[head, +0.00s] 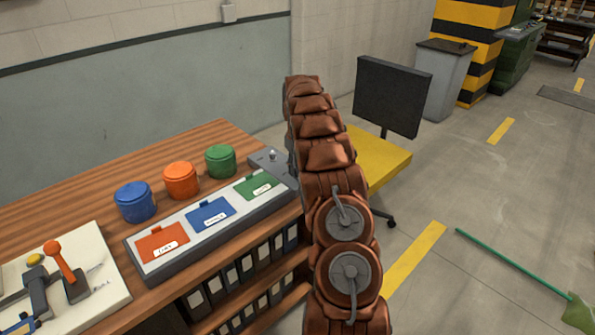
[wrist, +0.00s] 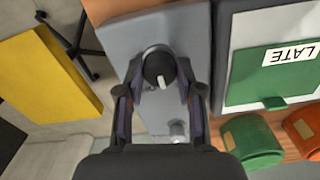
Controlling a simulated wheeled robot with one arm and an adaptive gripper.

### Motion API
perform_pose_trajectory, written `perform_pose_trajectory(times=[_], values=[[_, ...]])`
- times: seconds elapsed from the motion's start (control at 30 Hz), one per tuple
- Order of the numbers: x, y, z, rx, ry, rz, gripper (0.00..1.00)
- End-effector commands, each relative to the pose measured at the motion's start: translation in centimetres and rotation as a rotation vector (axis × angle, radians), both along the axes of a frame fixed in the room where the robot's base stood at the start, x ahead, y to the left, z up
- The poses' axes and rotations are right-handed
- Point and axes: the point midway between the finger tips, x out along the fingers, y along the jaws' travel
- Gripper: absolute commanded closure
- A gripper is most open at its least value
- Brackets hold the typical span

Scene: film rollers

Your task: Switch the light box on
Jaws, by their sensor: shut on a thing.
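The light box (head: 215,228) is a long, low box with a white top on the wooden bench. A round black knob (wrist: 159,62) with a white pointer mark sits on that panel. My gripper (wrist: 160,76) is shut on the knob, one finger on each side. A small silver part (wrist: 178,131) stands on the panel nearby. In the head view my arm hides the knob and gripper. I cannot tell whether the white top is lit.
Blue (head: 135,201), orange (head: 181,180) and green (head: 220,161) pots stand behind the light box. A white board with an orange-handled tool (head: 66,266) lies at left. A yellow-seated chair (head: 384,160) is beyond my arm.

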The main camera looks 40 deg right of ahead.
Motion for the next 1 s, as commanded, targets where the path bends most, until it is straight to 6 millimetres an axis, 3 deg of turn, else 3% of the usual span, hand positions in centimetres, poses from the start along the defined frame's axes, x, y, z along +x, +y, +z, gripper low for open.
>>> perform_pose_trajectory(times=[0.5, 1.0], values=[[0.08, -0.01, -0.1, -0.002, 0.0, -0.424, 0.98], [0.0, -0.11, 0.04, -0.002, 0.0, -0.577, 0.98]])
